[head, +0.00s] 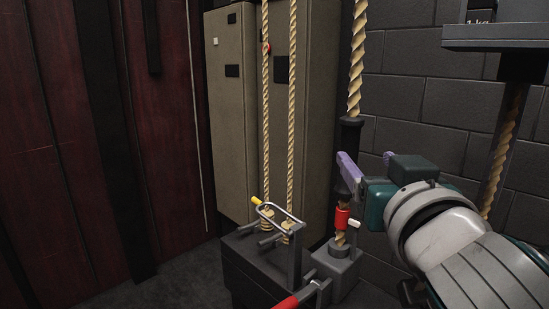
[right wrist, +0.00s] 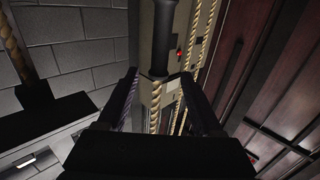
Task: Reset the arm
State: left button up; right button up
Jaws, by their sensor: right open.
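My right gripper (head: 365,157) is open, with its two purple fingers spread, at the right of the head view. One finger overlaps the lower part of a black sleeve (head: 349,132) on a thick rope (head: 357,60). In the right wrist view my right gripper's fingers (right wrist: 158,76) stand apart on either side of the sleeve (right wrist: 164,35) and rope. I see no grip on them, and cannot tell how far beyond the fingertips they lie. My left gripper is not in view.
Two thinner ropes (head: 291,120) run down to a dark block with a metal bar (head: 280,213) and yellow tip. A red collar (head: 342,217) sits below the sleeve. A red-handled lever (head: 294,301) is at the bottom. A grey cabinet (head: 230,130) and brick wall (head: 455,115) stand behind.

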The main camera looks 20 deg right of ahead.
dwell(0.5)
jog(key=s+a+r+n+g+y+p, duration=0.2)
jog(key=s+a+g+p, duration=0.15)
jog(key=s+p, duration=0.35)
jog(key=s+a+r+n+g+y+p, duration=0.1)
jog(key=s+a+n+g+y+p, duration=0.15)
jog(key=s+g+p, duration=0.4)
jog(key=s+a+r+n+g+y+p, duration=0.2)
jog(key=s+g+p, duration=0.1)
jog(key=s+p, duration=0.5)
notch_tip(320, 180, up, 37)
jog(key=s+p, duration=0.1)
jog(key=p, duration=3.5)
jog(key=shift+s+a+f, duration=0.2)
jog(key=shift+s, duration=0.2)
jog(key=shift+y, duration=0.25)
